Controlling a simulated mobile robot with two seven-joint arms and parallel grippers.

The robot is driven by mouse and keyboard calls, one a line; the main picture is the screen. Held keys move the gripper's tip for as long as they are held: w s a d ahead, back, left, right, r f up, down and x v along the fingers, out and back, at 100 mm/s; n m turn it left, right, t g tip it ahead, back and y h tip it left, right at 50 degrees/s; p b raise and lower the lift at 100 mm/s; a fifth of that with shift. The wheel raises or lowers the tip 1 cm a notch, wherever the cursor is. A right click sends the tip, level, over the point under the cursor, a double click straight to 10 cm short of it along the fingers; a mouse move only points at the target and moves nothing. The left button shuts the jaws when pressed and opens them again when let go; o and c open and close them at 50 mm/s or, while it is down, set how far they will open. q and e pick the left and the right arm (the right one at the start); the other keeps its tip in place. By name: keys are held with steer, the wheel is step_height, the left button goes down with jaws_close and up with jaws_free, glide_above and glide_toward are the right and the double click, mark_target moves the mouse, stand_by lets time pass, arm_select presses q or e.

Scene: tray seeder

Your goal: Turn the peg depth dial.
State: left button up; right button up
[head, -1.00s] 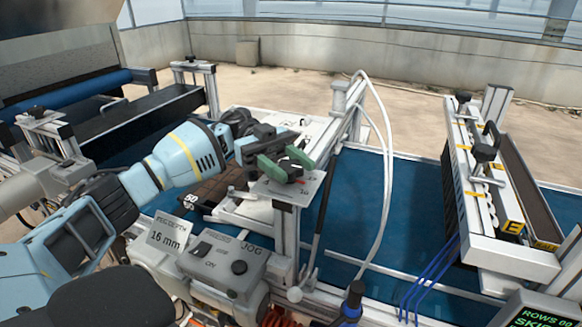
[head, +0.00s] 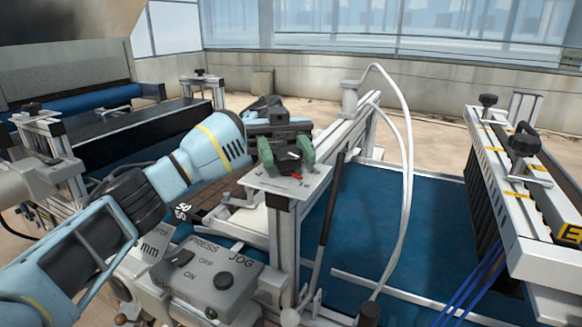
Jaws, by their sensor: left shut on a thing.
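The peg depth dial (head: 289,163) is a small black knob with a red pointer mark on a pale scale plate (head: 318,178) on top of an aluminium post. My left gripper (head: 287,156) is above the plate, with one green finger pad on each side of the knob. It is shut on the knob, and the pads hide its sides. The scale figures are too small to read. The peg depth sign (head: 150,246) shows only "mm"; my left arm hides its number. My right gripper is out of view.
A grey control box (head: 205,275) marked PRESS and JOG stands below my left forearm. White hoses (head: 407,150) arch up right of the post. A blue belt (head: 400,230) lies beyond. A slotted seeder rail (head: 505,175) stands at the right.

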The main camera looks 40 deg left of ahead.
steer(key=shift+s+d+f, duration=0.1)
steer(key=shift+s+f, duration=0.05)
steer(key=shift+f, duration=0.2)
arm_select(q)
steer(key=shift+r, duration=0.1)
steer(key=o, duration=0.9)
steer(key=shift+o, duration=0.2)
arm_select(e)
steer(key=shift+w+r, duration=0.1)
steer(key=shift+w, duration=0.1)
